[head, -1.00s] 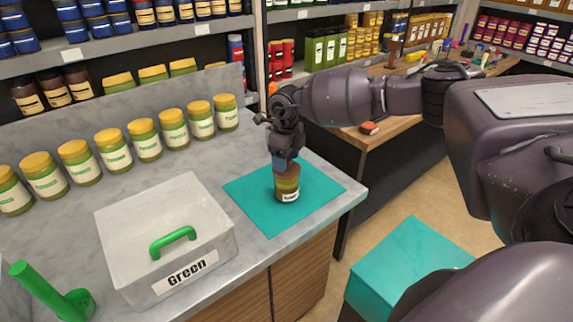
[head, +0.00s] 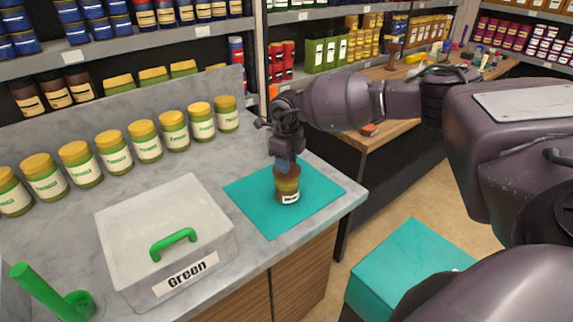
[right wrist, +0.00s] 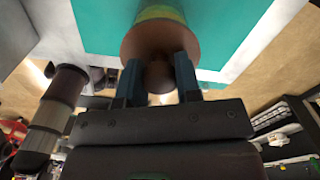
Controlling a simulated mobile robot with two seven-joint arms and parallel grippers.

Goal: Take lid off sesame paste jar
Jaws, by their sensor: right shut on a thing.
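The sesame paste jar (head: 288,187) stands upright on the teal mat (head: 259,218) on the marble counter. It is brown with a green-yellow band and a white label. My right gripper (head: 286,164) is directly above it, pointing down. In the right wrist view, the two blue fingers (right wrist: 159,75) close on the brown knob (right wrist: 159,77) of the round brown lid (right wrist: 150,42). The lid appears still seated on the jar. My left gripper is not in view.
A grey box with a green handle and a "Green" label (head: 165,240) stands left of the mat. A row of yellow-lidded jars (head: 115,152) lines the back of the counter. A green upright handle (head: 42,290) is at the lower left. The mat around the jar is clear.

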